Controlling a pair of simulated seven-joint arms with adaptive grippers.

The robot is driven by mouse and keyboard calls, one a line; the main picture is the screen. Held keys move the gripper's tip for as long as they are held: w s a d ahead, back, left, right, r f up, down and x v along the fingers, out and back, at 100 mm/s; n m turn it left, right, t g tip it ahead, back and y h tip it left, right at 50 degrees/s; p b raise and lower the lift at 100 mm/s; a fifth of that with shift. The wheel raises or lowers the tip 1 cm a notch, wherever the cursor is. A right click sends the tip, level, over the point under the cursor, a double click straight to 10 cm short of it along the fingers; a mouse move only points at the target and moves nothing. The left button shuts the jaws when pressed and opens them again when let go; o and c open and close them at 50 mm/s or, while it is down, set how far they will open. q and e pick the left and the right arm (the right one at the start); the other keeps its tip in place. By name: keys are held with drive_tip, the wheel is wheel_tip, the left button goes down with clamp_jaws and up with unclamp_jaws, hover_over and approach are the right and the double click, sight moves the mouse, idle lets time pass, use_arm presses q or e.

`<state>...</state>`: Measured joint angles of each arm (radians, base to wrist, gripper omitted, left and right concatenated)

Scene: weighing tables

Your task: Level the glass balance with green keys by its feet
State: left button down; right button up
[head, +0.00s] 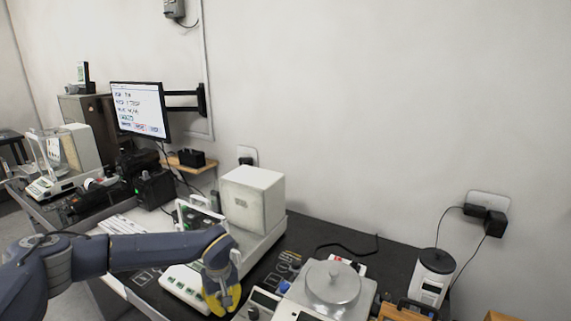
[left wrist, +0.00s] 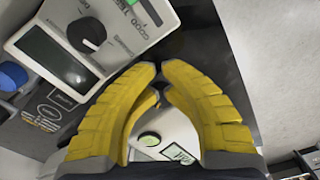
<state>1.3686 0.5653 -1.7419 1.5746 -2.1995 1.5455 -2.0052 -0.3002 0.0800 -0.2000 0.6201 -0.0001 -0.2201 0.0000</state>
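The glass balance with green keys (head: 184,286) stands on the dark table, its white key panel towards the front and its pale housing (head: 252,198) behind. The glass chamber is partly hidden by my left arm. My left gripper (head: 222,306) points down at the panel's right front corner. In the left wrist view, its yellow fingers (left wrist: 162,74) nearly meet at the tips, and I see nothing held between them. Part of a white panel with a green key (left wrist: 150,139) and a small display (left wrist: 179,153) shows between the fingers. The feet and the level bubble cannot be made out. My right gripper is out of view.
A unit with a round metal top (head: 333,283) stands right of the gripper. A device with a dark knob (left wrist: 87,32) is close to the fingers in the left wrist view. Another glass balance (head: 62,165) stands at far left. A monitor (head: 140,110) hangs behind.

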use_arm(q)
drive_tip(key=shift+w+d, duration=0.15)
drive_tip(key=shift+w, duration=0.1)
idle(0.3)
drive_tip(key=shift+s+f, duration=0.1)
drive_tip(key=shift+s+d, duration=0.25)
drive_tip(key=shift+s, duration=0.05)
wheel_tip(320, 180, up, 6)
idle(0.8)
drive_tip(key=shift+w, duration=0.1)
drive_tip(key=shift+w+d+f+n, duration=0.1)
drive_tip(key=shift+w+f+n, duration=0.8)
drive_tip(key=shift+n, duration=2.1)
drive_tip(key=shift+w+f+n, duration=0.65)
drive_tip(key=shift+f+n, duration=0.3)
drive_tip(key=shift+n, duration=2.05)
drive_tip(key=shift+w+d+f+n, duration=0.1)
drive_tip(key=shift+w+f+n, duration=0.8)
drive_tip(key=shift+n, duration=2.1)
drive_tip(key=shift+s+f, duration=0.15)
drive_tip(key=shift+f, duration=0.05)
